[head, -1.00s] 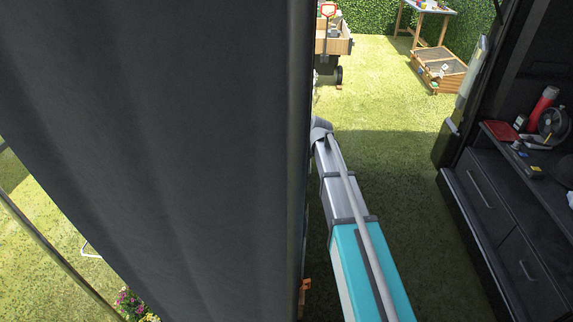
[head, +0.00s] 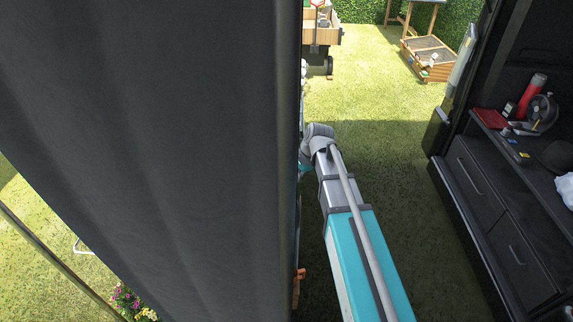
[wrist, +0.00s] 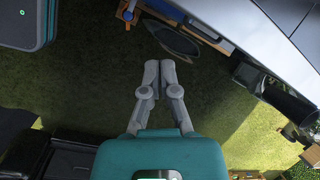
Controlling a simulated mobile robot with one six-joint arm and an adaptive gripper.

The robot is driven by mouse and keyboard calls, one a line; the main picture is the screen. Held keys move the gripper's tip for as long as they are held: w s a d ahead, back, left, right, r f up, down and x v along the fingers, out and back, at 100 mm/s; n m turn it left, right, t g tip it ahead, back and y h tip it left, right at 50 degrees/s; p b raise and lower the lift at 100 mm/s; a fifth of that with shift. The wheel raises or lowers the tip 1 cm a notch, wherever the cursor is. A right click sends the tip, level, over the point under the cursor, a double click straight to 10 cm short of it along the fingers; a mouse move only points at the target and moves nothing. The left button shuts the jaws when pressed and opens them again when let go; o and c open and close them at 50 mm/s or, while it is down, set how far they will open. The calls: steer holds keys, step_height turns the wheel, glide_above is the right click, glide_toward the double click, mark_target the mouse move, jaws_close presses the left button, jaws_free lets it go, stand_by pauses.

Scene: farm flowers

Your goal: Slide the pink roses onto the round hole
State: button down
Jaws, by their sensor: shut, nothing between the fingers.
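My gripper (wrist: 160,68) is shut and empty in the wrist view, its two fingers together above the grass. In the head view my grey and teal arm reaches forward beside a dark curtain, and the gripper itself cannot be made out. A small clump of pink and yellow flowers (head: 126,299) shows at the bottom left of the head view, partly cut off. I cannot tell if these are the pink roses. No round hole can be made out in either view.
The dark curtain (head: 150,130) blocks much of the head view. A black cabinet (head: 495,205) with a cluttered shelf stands at right. A wooden cart (head: 325,36) and a wooden planter (head: 430,60) stand farther off. Open grass (head: 390,110) lies between.

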steer(key=s+d+n+h, duration=0.2)
steer(key=s+d+n, duration=0.2)
steer(key=s+n, duration=0.2)
steer(key=s+d+f+n+h, duration=0.1)
steer(key=s+d+n, duration=0.3)
steer(key=s, duration=0.6)
steer(key=shift+s+n+g+h, duration=0.2)
steer(key=shift+n+g+h, duration=0.2)
steer(key=shift+n, duration=1)
steer(key=shift+s, duration=0.1)
